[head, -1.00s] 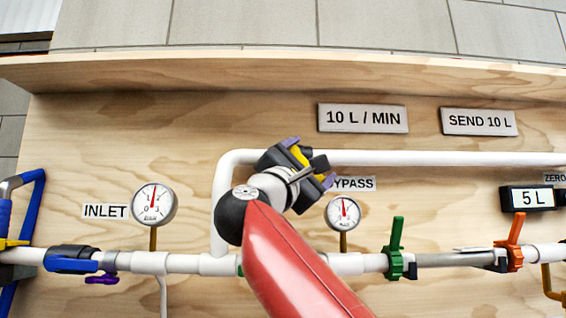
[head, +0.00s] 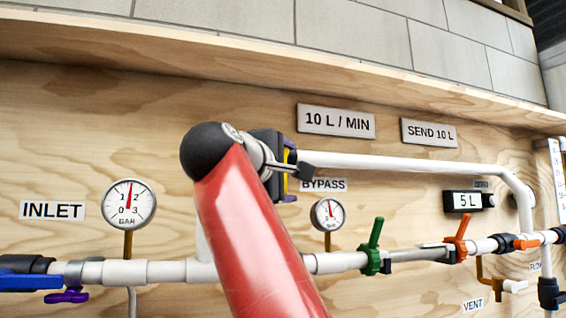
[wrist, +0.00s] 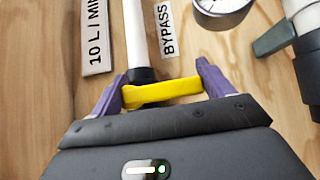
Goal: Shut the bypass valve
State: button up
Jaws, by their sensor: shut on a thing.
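The bypass valve has a yellow handle (wrist: 160,91) and a black body (wrist: 142,75) on the white bypass pipe (wrist: 134,35). In the wrist view the handle lies across the pipe, nearly at a right angle to it. My gripper (wrist: 162,92) has its purple fingers at the two ends of the handle and is shut on it. In the head view my gripper (head: 282,166) is at the left part of the upper pipe, left of the BYPASS label (head: 324,185). My wrist and arm hide most of the valve there.
A round gauge (head: 328,214) sits below the BYPASS label. Green (head: 374,242) and orange (head: 459,240) handles stand up from the lower pipe on the right. The INLET gauge (head: 129,204) is at left. A wooden ledge (head: 250,62) runs above the panel.

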jog(key=shift+f+g, duration=0.1)
jog(key=shift+g, duration=0.2)
jog(key=o, duration=1.3)
jog(key=shift+o, duration=0.2)
jog(key=shift+a, duration=0.1)
jog(key=b+v, duration=0.1)
jog(key=v, duration=0.6)
jog(key=shift+s, duration=0.35)
jog(key=shift+a, duration=0.15)
